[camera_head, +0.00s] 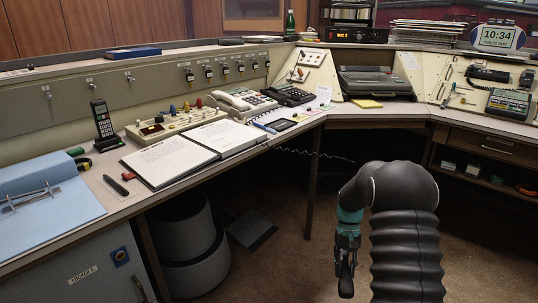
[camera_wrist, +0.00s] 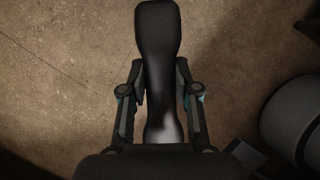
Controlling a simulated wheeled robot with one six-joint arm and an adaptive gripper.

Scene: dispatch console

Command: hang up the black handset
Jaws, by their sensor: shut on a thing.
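My gripper (camera_head: 347,258) hangs low in front of the desk, over open floor, pointing down. In the wrist view its two fingers (camera_wrist: 160,82) are shut on the black handset (camera_wrist: 158,40), one on each side of its narrow grip. One wide end of the handset points away from my palm; its near end is partly hidden by my gripper. In the head view the handset is hard to tell from the dark fingers. A black desk phone (camera_head: 288,95) stands on the desk beside a white phone (camera_head: 243,100). A thin dark coiled cord (camera_head: 315,155) runs below the desk edge.
An open binder (camera_head: 170,158) and a blue folder (camera_head: 45,200) lie on the left desk. Another black handset (camera_head: 488,74) is on the right panel. The brown floor (camera_head: 285,265) between bins and arm is clear.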

